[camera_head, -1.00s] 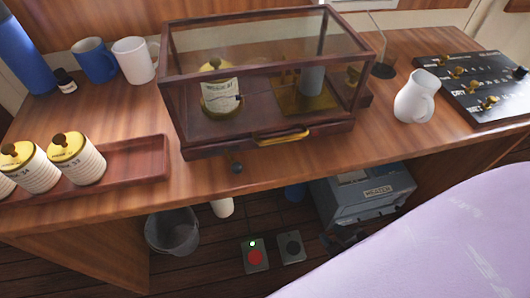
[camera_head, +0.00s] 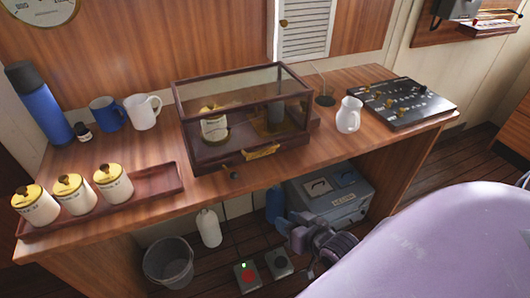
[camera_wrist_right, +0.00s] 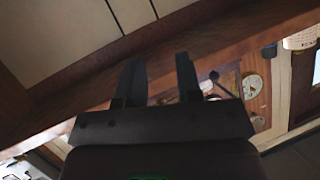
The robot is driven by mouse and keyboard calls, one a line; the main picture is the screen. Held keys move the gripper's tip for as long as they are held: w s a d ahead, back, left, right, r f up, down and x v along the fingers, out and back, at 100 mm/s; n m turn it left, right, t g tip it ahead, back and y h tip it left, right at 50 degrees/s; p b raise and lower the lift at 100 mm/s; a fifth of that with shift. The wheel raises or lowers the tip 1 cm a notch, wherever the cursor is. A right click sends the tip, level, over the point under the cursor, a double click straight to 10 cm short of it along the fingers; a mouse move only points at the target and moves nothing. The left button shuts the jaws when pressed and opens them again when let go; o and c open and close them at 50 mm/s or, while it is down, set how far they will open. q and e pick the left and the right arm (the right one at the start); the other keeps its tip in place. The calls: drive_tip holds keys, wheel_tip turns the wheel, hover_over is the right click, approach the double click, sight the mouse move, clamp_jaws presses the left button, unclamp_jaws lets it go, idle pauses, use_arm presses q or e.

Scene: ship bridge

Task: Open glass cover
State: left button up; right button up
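The glass cover (camera_head: 245,95) is a dark-wood-framed glass case on the desk, and it is closed. A brass handle (camera_head: 261,152) is on its lower front edge. Through the glass I see a white jar with a yellow lid (camera_head: 214,124) and a brass plate with a grey cylinder (camera_head: 276,112). My right gripper (camera_head: 292,232) is below and in front of the desk edge, apart from the case. In the right wrist view its two fingers (camera_wrist_right: 158,82) are spread with nothing between them. My left gripper is not in view.
A tray (camera_head: 150,189) with three jars is left of the case. Two mugs and a blue flask (camera_head: 40,103) stand behind it. A white pitcher (camera_head: 349,116) and a black panel (camera_head: 400,104) are on the right. A bucket (camera_head: 168,262) and a grey box (camera_head: 330,190) are below.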

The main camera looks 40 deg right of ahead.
sight(262, 151)
drive_tip(key=w+d+r+m+t+y+p, duration=0.1)
drive_tip(key=w+d+r+m+p, duration=0.1)
drive_tip(key=r+m+p, duration=0.35)
drive_tip(key=w+d+r+m+t+p, duration=0.1)
drive_tip(key=w+d+r+m+p, duration=0.1)
drive_tip(key=r+m, duration=0.7)
drive_tip(key=x, duration=1)
drive_tip(key=shift+w+a+r, duration=0.2)
drive_tip(key=shift+w, duration=0.1)
clamp_jaws()
